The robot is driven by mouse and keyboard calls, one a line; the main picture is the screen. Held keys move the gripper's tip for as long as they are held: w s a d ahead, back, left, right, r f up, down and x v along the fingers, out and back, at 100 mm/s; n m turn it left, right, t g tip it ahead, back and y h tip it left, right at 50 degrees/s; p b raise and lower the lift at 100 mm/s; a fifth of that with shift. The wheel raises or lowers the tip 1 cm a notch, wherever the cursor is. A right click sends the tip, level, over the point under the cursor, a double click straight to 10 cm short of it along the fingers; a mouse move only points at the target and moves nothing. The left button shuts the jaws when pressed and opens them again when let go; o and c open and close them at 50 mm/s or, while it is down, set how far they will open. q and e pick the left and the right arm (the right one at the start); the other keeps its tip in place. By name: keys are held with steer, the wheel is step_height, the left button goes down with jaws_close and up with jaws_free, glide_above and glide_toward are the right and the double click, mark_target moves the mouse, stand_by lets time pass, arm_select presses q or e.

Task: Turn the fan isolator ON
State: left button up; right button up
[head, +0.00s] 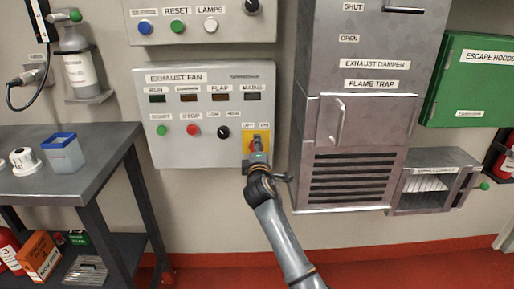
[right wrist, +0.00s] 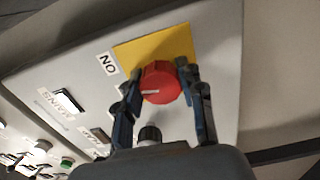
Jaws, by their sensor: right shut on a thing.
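The fan isolator is a red rotary knob (right wrist: 161,82) on a yellow plate (right wrist: 128,55) at the lower right corner of the exhaust fan panel (head: 204,104). In the head view OFF and ON labels (head: 257,126) sit above the plate. My right gripper (head: 257,147) reaches the knob and mostly hides it there. In the right wrist view the gripper (right wrist: 160,90) is shut on the knob, one finger on each side. A white mark on the knob points left in that view; the ON label (right wrist: 108,63) lies up and left of it. My left gripper is not in view.
A black knob (head: 222,132) and red and green buttons sit left of the isolator. The damper cabinet (head: 352,150) with a handle stands close on the right. A table (head: 100,140) with a blue-rimmed container (head: 64,153) stands at the left.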

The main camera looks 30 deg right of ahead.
steer(key=m, duration=0.3)
steer(key=shift+f+m, duration=0.15)
steer(key=shift+m, duration=1.35)
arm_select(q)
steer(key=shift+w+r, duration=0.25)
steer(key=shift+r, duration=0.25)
arm_select(e)
steer(key=shift+m, duration=0.3)
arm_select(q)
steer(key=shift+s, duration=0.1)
arm_select(e)
steer(key=o, duration=1.2)
steer(key=v, duration=1.2)
steer(key=shift+a, duration=0.1)
